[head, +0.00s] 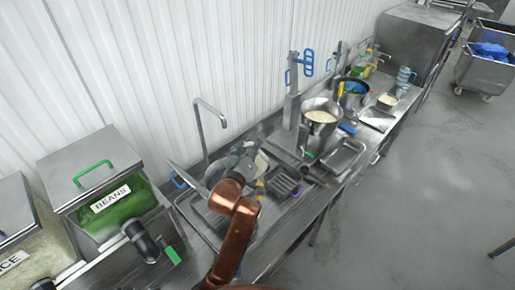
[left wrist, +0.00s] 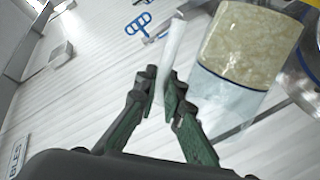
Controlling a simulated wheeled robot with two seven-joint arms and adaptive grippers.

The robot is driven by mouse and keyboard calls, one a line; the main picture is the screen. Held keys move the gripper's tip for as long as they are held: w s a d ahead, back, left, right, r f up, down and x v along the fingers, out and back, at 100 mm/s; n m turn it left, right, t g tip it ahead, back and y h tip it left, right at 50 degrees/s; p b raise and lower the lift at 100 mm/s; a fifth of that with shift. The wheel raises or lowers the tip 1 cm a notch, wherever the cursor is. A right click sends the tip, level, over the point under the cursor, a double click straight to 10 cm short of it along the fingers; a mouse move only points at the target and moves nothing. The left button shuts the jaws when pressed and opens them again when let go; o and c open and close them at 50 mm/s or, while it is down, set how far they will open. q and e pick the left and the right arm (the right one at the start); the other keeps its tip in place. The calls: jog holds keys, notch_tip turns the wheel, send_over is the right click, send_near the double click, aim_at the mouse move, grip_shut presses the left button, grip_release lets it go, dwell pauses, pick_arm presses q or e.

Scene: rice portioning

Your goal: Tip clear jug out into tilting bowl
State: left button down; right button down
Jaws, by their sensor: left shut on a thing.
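The clear jug (left wrist: 225,98) shows in the left wrist view with pale grains filling its upper part in that picture; the rest is see-through. My left gripper (left wrist: 167,88) is shut on its pale handle, beside the jug body. In the head view my left gripper (head: 240,160) and the jug are bunched together above the sink area, and the arm hides part of them. The tilting bowl (head: 308,106), a steel bowl with pale contents, stands upright farther right along the counter, apart from the jug. My right gripper is not in view.
A steel bin marked BEANS (head: 90,165) stands at the left. A tall tap (head: 212,110) rises behind the sink area. A blue-handled steel post (head: 292,95) stands behind the tilting bowl. An empty steel tray (head: 345,157) lies in front of the bowl.

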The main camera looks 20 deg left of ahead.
pick_arm(q)
jog(key=shift+a+r+n+p, duration=0.35)
jog(key=shift+a+r+n, duration=0.15)
jog(key=shift+r, duration=0.15)
jog(key=shift+a+r+n+p, duration=0.35)
jog(key=shift+r+n, duration=0.15)
jog(key=shift+r, duration=0.15)
jog(key=shift+w+a+r+n+g+h, duration=0.15)
jog(key=shift+a+r+n+h, duration=0.1)
jog(key=shift+a+r+n, duration=0.45)
jog(key=shift+a+r+n+g+h, duration=0.15)
jog(key=shift+a+r+n+h, duration=0.1)
jog(key=shift+a+r+n, duration=0.35)
jog(key=shift+w+a+r+n+h, duration=0.1)
jog(key=shift+a+r+n+h, duration=0.1)
jog(key=shift+a+n, duration=0.35)
jog(key=shift+a+r+n+h, duration=0.1)
jog(key=shift+a+n+h, duration=0.15)
jog(key=shift+a, duration=0.5)
jog(key=shift+w+a+r+n+h, duration=0.1)
jog(key=shift+a+r+n+h, duration=0.05)
jog(key=shift+a+n, duration=0.45)
